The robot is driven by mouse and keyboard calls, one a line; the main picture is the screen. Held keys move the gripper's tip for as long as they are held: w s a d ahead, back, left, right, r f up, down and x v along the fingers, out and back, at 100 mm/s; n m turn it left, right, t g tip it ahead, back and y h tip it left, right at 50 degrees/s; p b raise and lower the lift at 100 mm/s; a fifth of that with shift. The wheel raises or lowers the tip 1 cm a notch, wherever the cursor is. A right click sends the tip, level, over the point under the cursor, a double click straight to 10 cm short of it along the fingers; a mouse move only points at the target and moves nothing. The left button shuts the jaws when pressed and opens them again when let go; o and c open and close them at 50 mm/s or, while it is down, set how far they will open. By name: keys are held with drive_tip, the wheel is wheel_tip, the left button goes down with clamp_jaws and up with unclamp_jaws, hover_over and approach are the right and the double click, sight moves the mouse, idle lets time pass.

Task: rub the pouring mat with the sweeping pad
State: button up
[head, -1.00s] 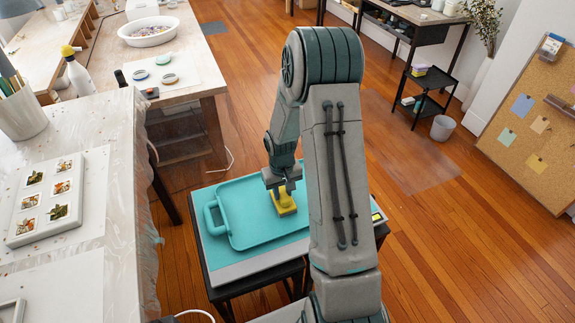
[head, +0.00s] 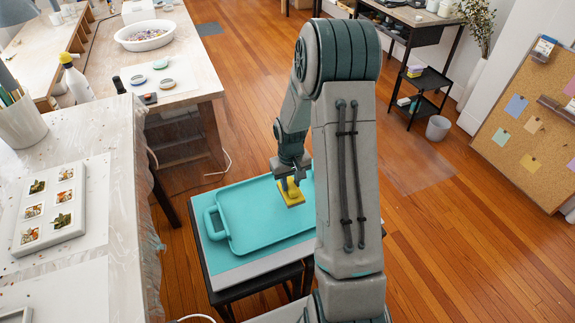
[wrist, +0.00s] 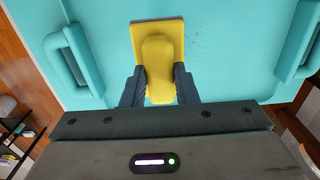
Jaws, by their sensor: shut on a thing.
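The pouring mat (head: 255,222) is a teal, tray-like sheet with a raised rim and a loop handle at its left end. My arm hides its right part in the head view. It fills most of the wrist view (wrist: 230,70), with a handle at each side. The sweeping pad (head: 292,196) is a yellow block with a rounded grip, down on the mat, apparently touching it. My gripper (wrist: 159,85) is shut on the pad's grip (wrist: 158,60), one dark finger on each side. Small brownish specks (wrist: 198,42) show on the mat just right of the pad.
The mat lies on a small dark-legged stand (head: 228,295). At left is a plastic-covered table (head: 112,205) with a white mold tray (head: 50,210) and a cup of tools (head: 22,122). A wooden bench (head: 185,75) stands behind. Open wooden floor (head: 480,220) lies to the right.

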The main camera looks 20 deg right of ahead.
drive_tip(key=shift+r+p, duration=0.65)
drive_tip(key=shift+r, duration=0.7)
